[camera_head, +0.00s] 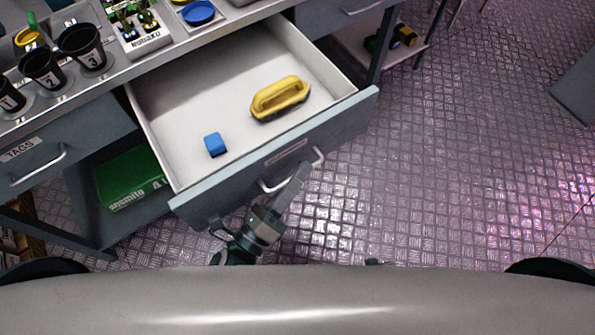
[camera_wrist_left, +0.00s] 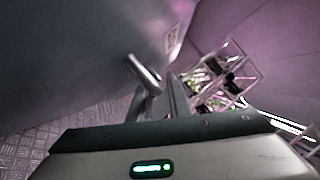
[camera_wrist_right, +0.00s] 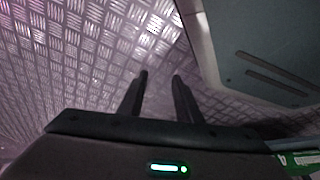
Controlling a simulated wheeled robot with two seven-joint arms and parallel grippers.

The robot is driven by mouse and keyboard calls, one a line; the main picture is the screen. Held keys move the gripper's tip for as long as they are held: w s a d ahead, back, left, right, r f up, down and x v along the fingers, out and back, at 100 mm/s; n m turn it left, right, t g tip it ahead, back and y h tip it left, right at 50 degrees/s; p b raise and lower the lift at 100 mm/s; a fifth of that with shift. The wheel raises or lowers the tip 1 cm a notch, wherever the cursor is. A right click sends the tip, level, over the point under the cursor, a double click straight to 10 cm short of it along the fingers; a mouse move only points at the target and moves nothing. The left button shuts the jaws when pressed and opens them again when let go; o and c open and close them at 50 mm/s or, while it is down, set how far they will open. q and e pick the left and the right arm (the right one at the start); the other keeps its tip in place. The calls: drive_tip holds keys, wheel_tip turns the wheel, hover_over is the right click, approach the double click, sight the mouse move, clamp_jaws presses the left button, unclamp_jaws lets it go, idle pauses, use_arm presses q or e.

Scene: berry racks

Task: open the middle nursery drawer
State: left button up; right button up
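The middle nursery drawer (camera_head: 330,128) is pulled well out from under the bench. Its grey front carries a metal bar handle (camera_head: 270,188) and a label.
A blue cube (camera_head: 215,144) and a yellow brush-like thing (camera_head: 280,97) lie in the drawer. The left TAGS drawer (camera_head: 60,150) is shut. A green box (camera_head: 130,180) stands on a shelf below. Numbered black pots (camera_head: 83,45) stand on the bench. Floor (camera_head: 440,180) at right is clear.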

idle(0.3)
